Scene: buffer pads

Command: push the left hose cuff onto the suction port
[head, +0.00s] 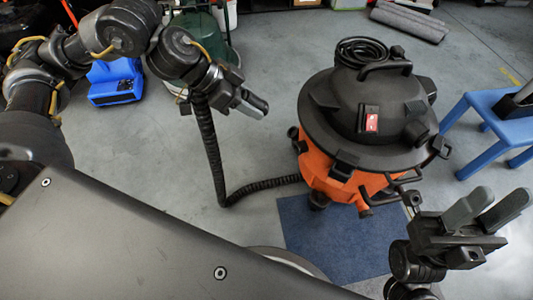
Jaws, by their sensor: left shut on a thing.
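My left gripper (258,107) is shut, left of the vacuum and above the floor. The black ribbed hose (211,150) hangs from just beside it, bends near the floor and runs right to the vacuum's orange drum. The gripper is shut on the left hose cuff, which is mostly hidden by the fingers and wrist. The orange and black shop vacuum (335,170) stands upright at centre right. I cannot make out which of its fittings is the suction port, or whether the hose's far end is seated. My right gripper (492,204) is open and empty at lower right.
A blue mat (320,240) lies under and in front of the vacuum. A blue stool (495,112) stands at right, a blue blower (115,82) and green machine (205,40) behind my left arm. Grey rolled mats (410,20) lie at back. Floor between hose and vacuum is clear.

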